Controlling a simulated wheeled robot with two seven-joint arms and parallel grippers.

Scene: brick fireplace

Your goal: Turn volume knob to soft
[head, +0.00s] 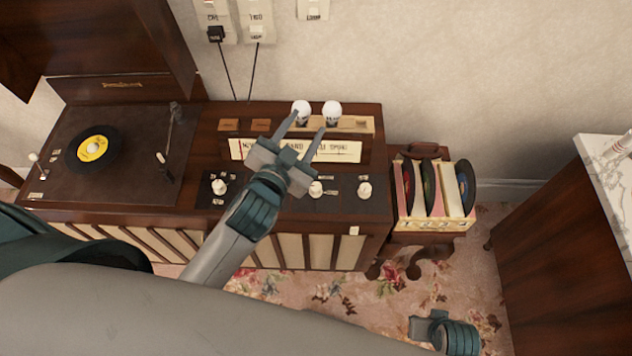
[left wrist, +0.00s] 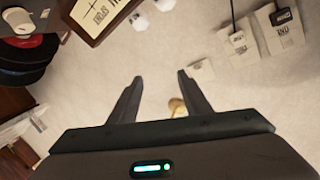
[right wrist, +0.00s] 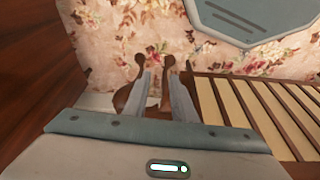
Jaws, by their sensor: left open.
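The wooden record console (head: 205,150) has a dark control panel (head: 341,203) with white knobs: a left knob (head: 219,187), a middle knob (head: 315,188) and a right knob (head: 365,189). Their small labels are too small to read, so I cannot tell which is volume. My left gripper (head: 306,125) is open and empty above the console, over the lettered dial strip (head: 345,151); its wrist covers part of the panel. In the left wrist view its fingers (left wrist: 160,80) are apart. My right gripper (right wrist: 161,73) is low at the right, fingers apart with nothing between them.
A turntable with a yellow-labelled record (head: 93,148) is at the left, under a raised lid. Two white round-topped objects (head: 331,113) stand behind the dial. A record rack (head: 433,207) stands right of the console. A marble-topped cabinet (head: 606,170) is far right.

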